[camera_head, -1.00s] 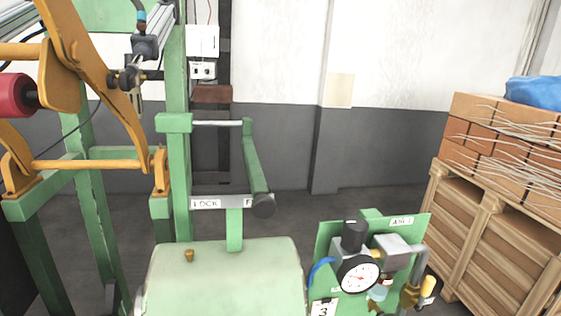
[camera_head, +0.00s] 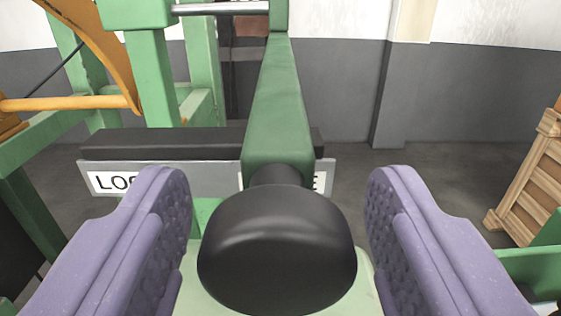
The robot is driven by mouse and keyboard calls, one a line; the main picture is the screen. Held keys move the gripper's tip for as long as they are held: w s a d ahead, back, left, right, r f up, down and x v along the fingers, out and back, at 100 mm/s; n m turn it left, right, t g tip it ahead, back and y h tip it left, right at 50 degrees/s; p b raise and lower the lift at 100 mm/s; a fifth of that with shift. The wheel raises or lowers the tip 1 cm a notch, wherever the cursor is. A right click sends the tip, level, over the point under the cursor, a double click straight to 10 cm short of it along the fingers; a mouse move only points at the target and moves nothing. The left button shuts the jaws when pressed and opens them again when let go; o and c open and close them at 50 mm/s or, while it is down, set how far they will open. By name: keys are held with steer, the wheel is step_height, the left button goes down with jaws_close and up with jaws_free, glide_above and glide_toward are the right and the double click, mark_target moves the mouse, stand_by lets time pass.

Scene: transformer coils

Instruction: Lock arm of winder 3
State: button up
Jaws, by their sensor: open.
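The green lock arm (camera_head: 278,105) of the winder hangs down from a steel rod at the top of the view. Its black round knob (camera_head: 277,250) faces me at the lower end. My gripper (camera_head: 280,215) is open, with one purple padded finger on each side of the knob and a visible gap on both sides. Behind the arm is a grey plate with white labels (camera_head: 115,182); the left one reads "LO…" and the right one is mostly covered by the arm. The arm's lower end stands toward the right end of this plate.
A green frame post (camera_head: 150,75) and an orange arm with a bar (camera_head: 70,103) stand at the left. A wooden crate (camera_head: 530,180) is at the right edge. A green panel edge (camera_head: 540,262) shows low at the right. Grey floor lies clear between.

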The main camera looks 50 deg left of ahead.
jaws_close()
steer(key=s+a+b, duration=0.6)
steer(key=s, duration=0.1)
steer(key=shift+s+a+b, duration=0.3)
steer(key=shift+s+a, duration=0.05)
steer(key=shift+s, duration=0.05)
steer(key=shift+c, duration=0.6)
jaws_free()
steer(key=shift+o, duration=0.6)
steer(key=shift+s+a, duration=0.15)
steer(key=shift+s, duration=0.05)
steer(key=shift+w, duration=0.1)
